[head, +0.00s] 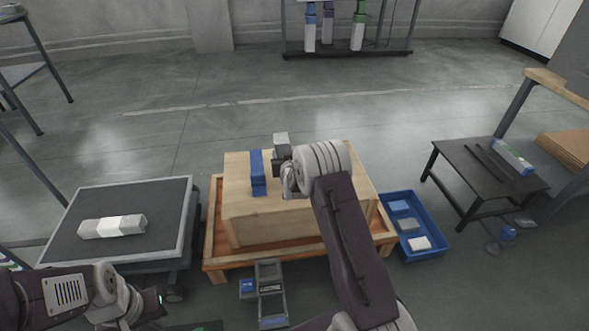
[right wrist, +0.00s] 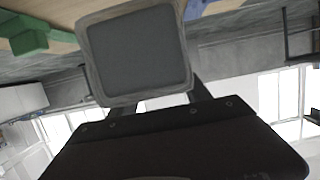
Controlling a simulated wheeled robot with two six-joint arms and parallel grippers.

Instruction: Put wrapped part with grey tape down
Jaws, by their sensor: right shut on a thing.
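My right gripper (right wrist: 155,100) is shut on a grey block, which I take to be the wrapped part with grey tape (right wrist: 135,50). In the right wrist view its square end faces me, dark grey with a lighter border. In the head view a grey block (head: 281,143) shows beside my right wrist, over the wooden box (head: 245,215); I cannot tell whether it touches the top. My right fingers are mostly hidden there by the wrist. My left gripper (head: 140,305) is low at the left, its jaws unclear.
A blue block (head: 257,173) stands on the box; a green block (right wrist: 28,35) shows in the right wrist view. A white-and-grey block (head: 113,226) lies on the left cart (head: 75,212). A blue tray (head: 432,250) and a black table (head: 465,170) are at right.

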